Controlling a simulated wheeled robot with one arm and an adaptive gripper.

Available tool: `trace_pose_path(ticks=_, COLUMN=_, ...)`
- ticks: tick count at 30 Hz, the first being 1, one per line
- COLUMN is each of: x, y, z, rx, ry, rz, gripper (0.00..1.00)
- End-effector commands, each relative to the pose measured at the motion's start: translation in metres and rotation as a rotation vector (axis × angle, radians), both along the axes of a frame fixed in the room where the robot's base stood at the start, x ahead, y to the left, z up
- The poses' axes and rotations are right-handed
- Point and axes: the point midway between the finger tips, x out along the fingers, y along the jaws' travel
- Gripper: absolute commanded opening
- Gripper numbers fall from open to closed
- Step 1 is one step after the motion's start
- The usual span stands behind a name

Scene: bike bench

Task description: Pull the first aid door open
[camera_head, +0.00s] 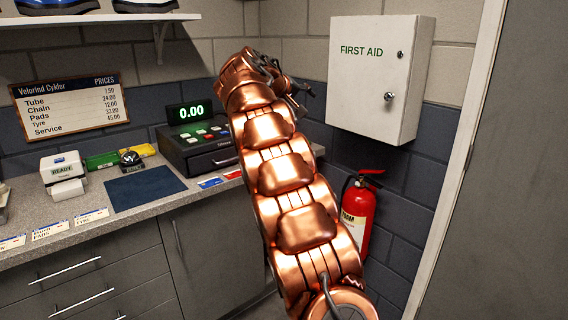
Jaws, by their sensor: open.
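The white first aid cabinet (374,80) hangs on the block wall at the upper right. Its front door carries green "FIRST AID" lettering and looks shut. A round silver knob (389,97) sits low on the door's right side, with a small dark lock (400,55) above it. My copper-coloured arm rises through the middle of the view. My gripper (300,93) is at the arm's top end, left of the cabinet and apart from the knob. Its fingers are small and dark here, open, with nothing seen between them.
A counter (120,222) with a cash register (197,140), card printer (63,175) and bell (131,160) stands at left. A red fire extinguisher (358,208) hangs below the cabinet. A white door frame (455,165) is close on the cabinet's right. A shelf (100,19) is at upper left.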

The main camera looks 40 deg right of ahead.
Motion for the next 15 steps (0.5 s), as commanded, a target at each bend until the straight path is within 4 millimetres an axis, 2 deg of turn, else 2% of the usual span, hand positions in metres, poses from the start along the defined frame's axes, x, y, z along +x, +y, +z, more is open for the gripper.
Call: trace_pose_path(ticks=15, x=-0.035, y=0.052, z=-0.024, rx=0.140, ry=0.073, rz=0.026, gripper=0.60)
